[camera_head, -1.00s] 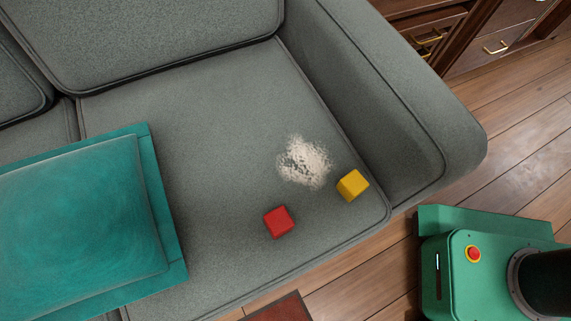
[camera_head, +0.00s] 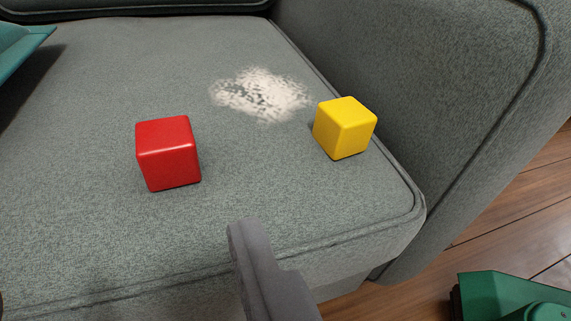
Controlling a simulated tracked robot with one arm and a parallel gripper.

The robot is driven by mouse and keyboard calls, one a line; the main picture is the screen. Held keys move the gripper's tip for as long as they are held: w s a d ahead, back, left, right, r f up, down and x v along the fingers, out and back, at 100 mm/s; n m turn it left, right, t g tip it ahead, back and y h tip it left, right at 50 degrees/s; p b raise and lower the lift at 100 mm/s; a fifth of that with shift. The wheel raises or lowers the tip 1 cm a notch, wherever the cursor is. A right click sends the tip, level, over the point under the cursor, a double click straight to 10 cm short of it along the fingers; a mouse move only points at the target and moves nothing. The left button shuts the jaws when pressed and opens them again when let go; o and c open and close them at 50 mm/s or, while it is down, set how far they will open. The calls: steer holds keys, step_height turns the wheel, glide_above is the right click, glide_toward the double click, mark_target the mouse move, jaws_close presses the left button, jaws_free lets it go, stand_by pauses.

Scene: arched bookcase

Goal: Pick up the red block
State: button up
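The red block (camera_head: 168,153) rests on the grey sofa seat (camera_head: 90,235), left of centre. It stands clear of other things. One grey finger of my gripper (camera_head: 258,270) rises from the bottom edge, nearer to me and to the right of the red block. A dark sliver at the lower left edge may be the other finger. The space beside the visible finger is empty, and my gripper looks open, touching no block.
A yellow block (camera_head: 344,128) sits to the right, near the sofa armrest (camera_head: 420,90). A whitish patch (camera_head: 262,94) lies on the seat behind the blocks. A teal cushion (camera_head: 18,45) is at the upper left. Wooden floor (camera_head: 500,210) shows at right.

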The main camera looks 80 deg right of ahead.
steer(key=b, duration=0.2)
glide_toward(165, 144)
steer(key=x, duration=0.3)
steer(key=shift+w+d+r, duration=0.2)
steer(key=shift+w+d, duration=0.05)
steer(key=shift+w, duration=0.2)
steer(key=x, duration=0.1)
steer(key=b+x, duration=0.1)
steer(key=x, duration=0.2)
steer(key=shift+s+d+f, duration=0.15)
steer(key=shift+s+f, duration=0.05)
steer(key=shift+f, duration=0.2)
steer(key=shift+w+d+f, duration=0.1)
steer(key=shift+w+d, duration=0.25)
steer(key=shift+d, duration=0.05)
steer(key=c, duration=1.1)
